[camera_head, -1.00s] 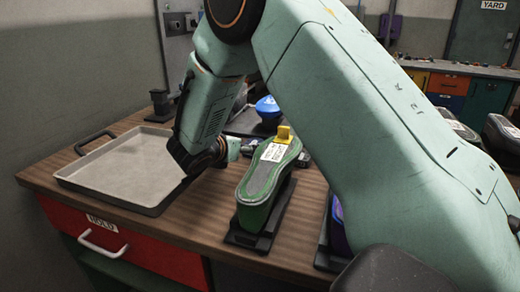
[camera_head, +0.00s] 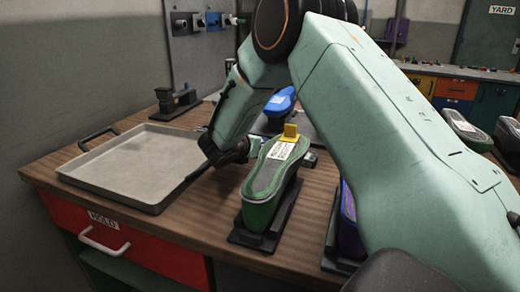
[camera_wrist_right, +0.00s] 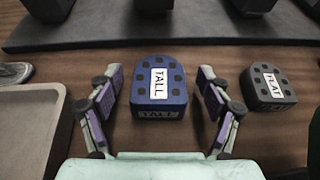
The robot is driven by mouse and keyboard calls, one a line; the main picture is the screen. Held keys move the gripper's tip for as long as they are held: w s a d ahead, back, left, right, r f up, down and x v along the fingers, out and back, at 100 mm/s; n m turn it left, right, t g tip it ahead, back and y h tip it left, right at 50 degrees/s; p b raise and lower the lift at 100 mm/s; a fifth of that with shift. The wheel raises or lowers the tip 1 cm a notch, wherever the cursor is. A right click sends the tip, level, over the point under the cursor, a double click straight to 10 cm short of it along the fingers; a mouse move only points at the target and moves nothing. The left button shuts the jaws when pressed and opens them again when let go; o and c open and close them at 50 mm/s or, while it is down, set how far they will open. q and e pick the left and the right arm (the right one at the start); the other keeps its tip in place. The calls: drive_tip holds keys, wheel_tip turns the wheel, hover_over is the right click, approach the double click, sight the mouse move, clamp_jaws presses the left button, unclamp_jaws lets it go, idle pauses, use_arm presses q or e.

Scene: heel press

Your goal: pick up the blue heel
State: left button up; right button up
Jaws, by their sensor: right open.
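The blue heel (camera_wrist_right: 158,88) is a dark blue block with a rounded top edge, marked TALL, on the wooden bench in the right wrist view. My right gripper (camera_wrist_right: 160,77) is open, with one finger on each side of the heel. Gaps show between the fingers and the block. In the head view my right arm reaches down between the tray and the green shoe form, and I cannot make out the blue heel there. My left gripper is not in view.
A dark heel marked FLAT (camera_wrist_right: 268,87) lies just right of the right finger. A grey tray (camera_head: 75,172) is on the left. A green shoe form with a yellow block (camera_head: 266,180) stands in a black holder; a purple one (camera_head: 348,222) is farther right. A blue form (camera_head: 280,103) stands behind.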

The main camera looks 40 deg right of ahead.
drive_tip(key=shift+w+d+f, duration=0.15)
drive_tip(key=shift+d+f, duration=0.1)
drive_tip(key=shift+d, duration=0.1)
drive_tip(key=shift+a+r, duration=0.25)
drive_tip(key=shift+a, duration=0.05)
drive_tip(key=c, duration=0.3)
drive_tip(key=shift+d+f, duration=0.15)
drive_tip(key=shift+d, duration=0.05)
drive_tip(key=c, duration=0.4)
drive_tip(key=shift+a, duration=0.15)
drive_tip(key=c, duration=0.5)
drive_tip(key=shift+c, duration=0.7)
